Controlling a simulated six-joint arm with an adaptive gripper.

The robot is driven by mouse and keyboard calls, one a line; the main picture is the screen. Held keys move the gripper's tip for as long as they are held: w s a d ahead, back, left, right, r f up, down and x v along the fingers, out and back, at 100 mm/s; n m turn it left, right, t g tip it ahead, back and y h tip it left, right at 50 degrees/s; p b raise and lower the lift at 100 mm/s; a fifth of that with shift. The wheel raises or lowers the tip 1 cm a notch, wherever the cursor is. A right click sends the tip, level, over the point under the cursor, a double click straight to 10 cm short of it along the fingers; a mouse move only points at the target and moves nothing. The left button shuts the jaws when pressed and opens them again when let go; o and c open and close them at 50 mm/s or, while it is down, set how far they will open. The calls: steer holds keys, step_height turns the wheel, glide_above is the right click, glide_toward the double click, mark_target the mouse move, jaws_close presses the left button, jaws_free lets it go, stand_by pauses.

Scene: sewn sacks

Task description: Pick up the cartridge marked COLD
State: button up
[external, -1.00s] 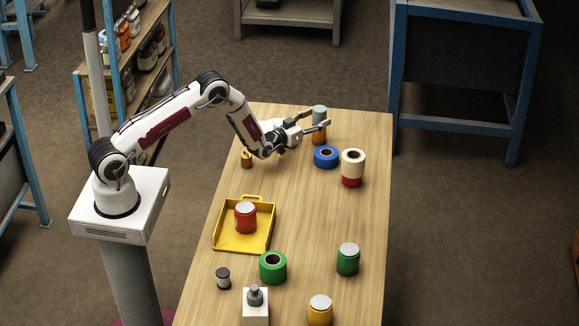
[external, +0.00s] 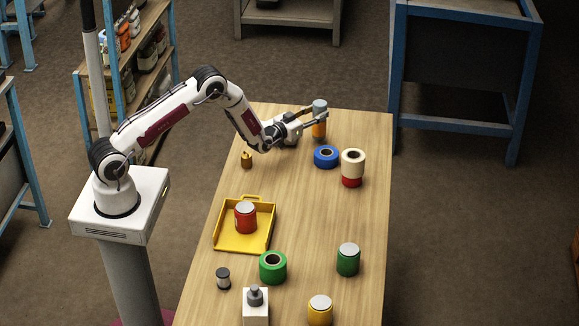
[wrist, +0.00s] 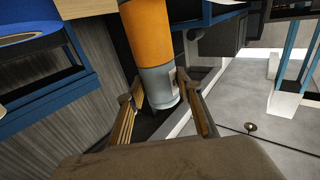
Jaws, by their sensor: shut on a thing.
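An orange cartridge (external: 319,130) with a grey end is upright near the far right end of the table. My gripper (external: 321,116) is shut on its grey upper part. In the wrist view the orange cartridge (wrist: 148,35) lies between the two fingers, with its grey end (wrist: 160,88) held by the fingertips (wrist: 160,90). No marking on it can be read. A red cartridge (external: 245,219), a green cartridge (external: 347,262) and a yellow cartridge (external: 320,314) also stand here, their markings too small to read.
A blue tape roll (external: 326,165) and a cream roll (external: 353,156) on a red base stand close in front of the held cartridge. The red cartridge stands in a yellow tray (external: 224,245). A green roll (external: 266,279) is nearer. The table's right middle is clear.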

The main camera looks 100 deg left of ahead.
steer(key=shift+r, duration=3.85)
